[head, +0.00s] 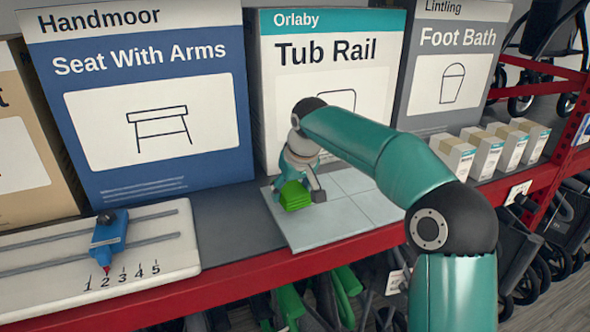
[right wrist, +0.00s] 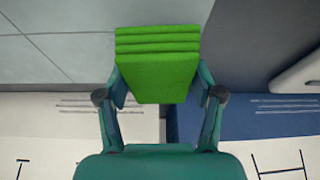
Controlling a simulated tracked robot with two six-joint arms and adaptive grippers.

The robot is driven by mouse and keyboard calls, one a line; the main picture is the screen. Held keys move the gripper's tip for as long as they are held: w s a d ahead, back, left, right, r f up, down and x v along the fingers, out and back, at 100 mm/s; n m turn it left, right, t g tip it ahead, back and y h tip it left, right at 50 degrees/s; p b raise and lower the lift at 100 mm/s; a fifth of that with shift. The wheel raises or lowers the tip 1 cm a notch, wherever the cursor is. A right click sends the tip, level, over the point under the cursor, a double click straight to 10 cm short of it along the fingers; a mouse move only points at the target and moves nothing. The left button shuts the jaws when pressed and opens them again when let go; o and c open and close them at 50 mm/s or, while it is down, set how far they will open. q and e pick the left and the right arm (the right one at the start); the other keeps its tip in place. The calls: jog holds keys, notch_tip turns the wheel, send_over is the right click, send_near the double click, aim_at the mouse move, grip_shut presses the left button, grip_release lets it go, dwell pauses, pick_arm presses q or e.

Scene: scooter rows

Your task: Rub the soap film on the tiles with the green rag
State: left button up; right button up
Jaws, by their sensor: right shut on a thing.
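The green rag (head: 296,196) is a folded bright green pad. My right gripper (head: 303,190) is shut on it, over the left part of the tile panel. In the right wrist view the rag (right wrist: 158,62) sits between both fingers of the gripper (right wrist: 160,88). The pale grey tiles (head: 340,213) form a square panel lying on the shelf. I cannot make out a clear soap film on them. The tiles also show in the right wrist view (right wrist: 75,40). Whether the rag touches the tiles cannot be told. My left gripper is not in view.
Boxes stand behind: Seat With Arms (head: 150,90), Tub Rail (head: 330,55) and Foot Bath (head: 452,70). A white board (head: 165,265) with a blue slider (head: 109,235) lies left. Several small boxes (head: 487,155) stand right. The red shelf edge (head: 230,283) runs along the front.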

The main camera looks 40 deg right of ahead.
jog(key=shift+r+p, duration=2.15)
jog(key=shift+r, duration=0.4)
